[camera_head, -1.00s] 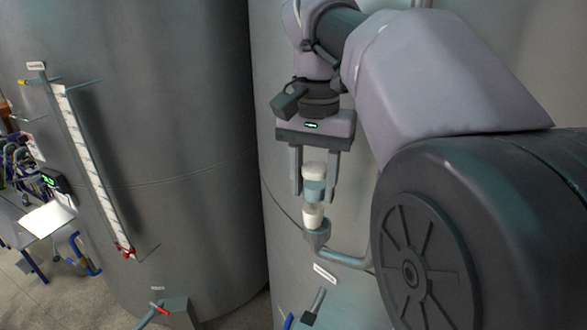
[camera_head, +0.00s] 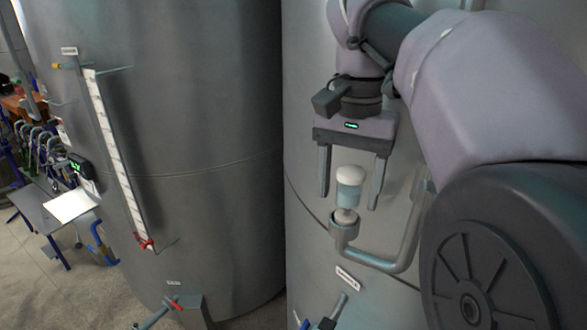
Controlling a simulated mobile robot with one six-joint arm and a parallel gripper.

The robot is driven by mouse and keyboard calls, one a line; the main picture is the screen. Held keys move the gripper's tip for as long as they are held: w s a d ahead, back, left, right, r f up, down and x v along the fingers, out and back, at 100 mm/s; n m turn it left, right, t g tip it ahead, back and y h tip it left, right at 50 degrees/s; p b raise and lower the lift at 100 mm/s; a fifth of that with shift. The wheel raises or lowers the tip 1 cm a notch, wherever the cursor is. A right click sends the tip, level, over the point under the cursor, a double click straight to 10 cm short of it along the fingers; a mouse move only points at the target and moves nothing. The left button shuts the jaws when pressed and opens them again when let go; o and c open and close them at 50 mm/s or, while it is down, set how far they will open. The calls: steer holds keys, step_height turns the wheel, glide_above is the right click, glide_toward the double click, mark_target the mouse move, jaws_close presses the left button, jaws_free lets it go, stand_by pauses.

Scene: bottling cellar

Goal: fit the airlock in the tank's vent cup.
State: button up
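The airlock (camera_head: 349,191), a small clear bluish cylinder with a white cap, stands upright in the vent cup (camera_head: 344,232). The vent cup is the grey cup at the end of a bent pipe on the right tank (camera_head: 305,140). My gripper (camera_head: 347,202) is above and around the airlock, with its two fingers spread wide. Gaps show between each finger and the airlock, so nothing is held. The airlock's lower end is hidden inside the cup's rim.
The bent vent pipe (camera_head: 385,265) runs right from the cup and up near my arm. A white label (camera_head: 347,278) and a valve handle (camera_head: 335,308) sit below. A left tank (camera_head: 200,120) carries a level gauge (camera_head: 115,160). A table (camera_head: 55,210) stands at far left.

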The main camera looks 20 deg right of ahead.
step_height(320, 180, up, 12)
steer(key=p, duration=0.7)
steer(key=shift+r, duration=0.2)
